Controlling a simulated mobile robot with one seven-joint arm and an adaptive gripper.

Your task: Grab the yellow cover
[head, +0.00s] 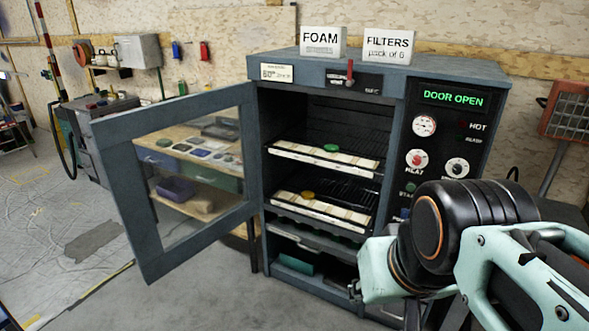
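A small round yellow cover (307,195) lies on the lower rack, on or just behind a pale strip, inside an open blue-grey oven cabinet (331,77). A similar green round cover (331,148) lies on the upper rack. My arm reaches in from the lower right, in front of the cabinet. Only a small dark part of my gripper (354,290) seems to show at the arm's end, below and right of the yellow cover and apart from it. The arm hides the rest, so its opening cannot be seen.
The glazed cabinet door (142,190) stands open to the left. The wire racks have pale strips (322,211) along their front edges. Boxes marked FOAM (323,42) and FILTERS (388,46) stand on top. A heater (570,112) is at right. Floor at left is mostly clear.

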